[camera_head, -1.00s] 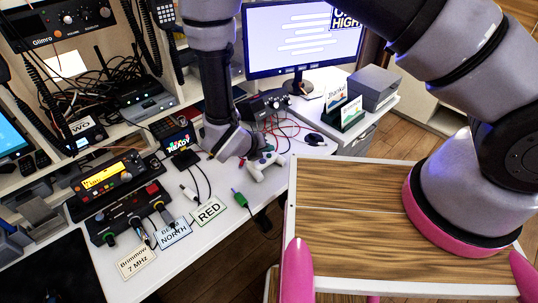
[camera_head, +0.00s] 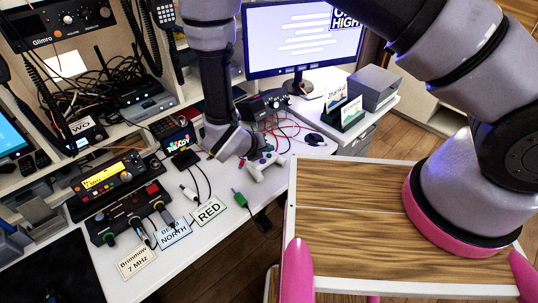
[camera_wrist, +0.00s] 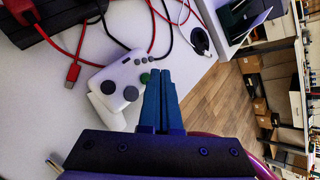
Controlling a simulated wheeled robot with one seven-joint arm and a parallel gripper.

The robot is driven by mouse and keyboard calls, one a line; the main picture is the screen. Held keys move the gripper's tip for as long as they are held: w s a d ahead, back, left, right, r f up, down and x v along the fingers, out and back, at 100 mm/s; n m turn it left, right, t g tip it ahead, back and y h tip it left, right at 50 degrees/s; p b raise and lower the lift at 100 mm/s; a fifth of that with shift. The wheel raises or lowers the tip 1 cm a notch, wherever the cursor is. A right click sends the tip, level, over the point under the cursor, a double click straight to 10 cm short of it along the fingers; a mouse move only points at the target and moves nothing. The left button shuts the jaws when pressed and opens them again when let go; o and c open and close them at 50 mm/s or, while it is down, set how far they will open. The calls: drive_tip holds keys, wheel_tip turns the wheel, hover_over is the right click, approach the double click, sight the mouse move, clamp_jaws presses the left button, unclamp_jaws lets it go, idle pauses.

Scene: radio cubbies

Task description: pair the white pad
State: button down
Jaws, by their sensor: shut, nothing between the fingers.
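The white pad (camera_head: 264,166), a game controller with grey sticks, lies on the white desk in front of the monitor. In the wrist view the pad (camera_wrist: 122,88) is left of my gripper (camera_wrist: 163,72). The blue fingers are together and empty. Their tips are close beside the pad's right edge, near a dark green button; whether they touch it I cannot tell. In the head view my wrist comes down just left of the pad and hides its left end; the fingertips are not clear there. A small dark screen (camera_head: 181,142) with coloured lettering stands left of my gripper.
Red cables (camera_wrist: 77,50) lie behind the pad, with a loose plug on the desk. Radio boxes (camera_head: 108,180) and label cards (camera_head: 209,211) fill the left front. The desk edge is close to the pad.

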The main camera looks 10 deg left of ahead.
sight(267, 159)
drive_tip(key=shift+f, duration=0.15)
idle(0.5)
drive_tip(key=shift+f, duration=0.3)
drive_tip(key=shift+f, duration=0.3)
idle(0.5)
drive_tip(key=shift+r, duration=0.75)
drive_tip(key=shift+r, duration=2.5)
